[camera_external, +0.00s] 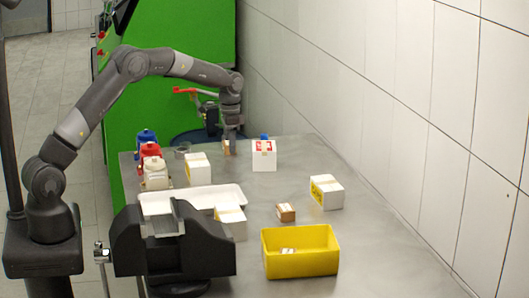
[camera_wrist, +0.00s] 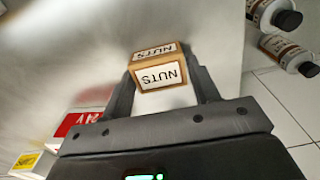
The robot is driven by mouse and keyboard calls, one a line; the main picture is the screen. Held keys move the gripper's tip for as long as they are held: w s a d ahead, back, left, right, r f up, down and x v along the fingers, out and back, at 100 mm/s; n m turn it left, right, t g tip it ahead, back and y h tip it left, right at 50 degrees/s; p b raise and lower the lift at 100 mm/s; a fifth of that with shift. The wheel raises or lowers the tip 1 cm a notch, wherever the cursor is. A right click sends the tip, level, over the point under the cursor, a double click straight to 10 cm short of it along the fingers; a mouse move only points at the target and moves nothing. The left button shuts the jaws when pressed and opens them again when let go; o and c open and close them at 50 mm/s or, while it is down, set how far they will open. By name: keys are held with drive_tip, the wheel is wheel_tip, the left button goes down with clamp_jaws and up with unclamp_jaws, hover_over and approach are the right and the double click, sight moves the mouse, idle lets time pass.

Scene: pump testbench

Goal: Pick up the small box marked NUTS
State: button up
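The small brown box marked NUTS (camera_wrist: 160,77) sits between my gripper's fingertips in the wrist view, with its white labels facing the camera. My gripper (camera_wrist: 162,85) has a finger against each side of the box and appears shut on it. In the external view my gripper (camera_external: 229,134) points down at the far part of the table, with the small brown box (camera_external: 227,147) at its tips. Whether the box touches the table is hard to tell.
A white box with a red label (camera_external: 264,158) stands just right of my gripper. Bottles (camera_external: 150,150) and a white box (camera_external: 198,168) stand left. A yellow bin (camera_external: 301,266), another small brown box (camera_external: 286,212) and a black fixture (camera_external: 210,255) are nearer. A tiled wall borders the right.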

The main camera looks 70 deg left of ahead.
drive_tip(key=c, duration=0.6)
drive_tip(key=shift+o, duration=0.2)
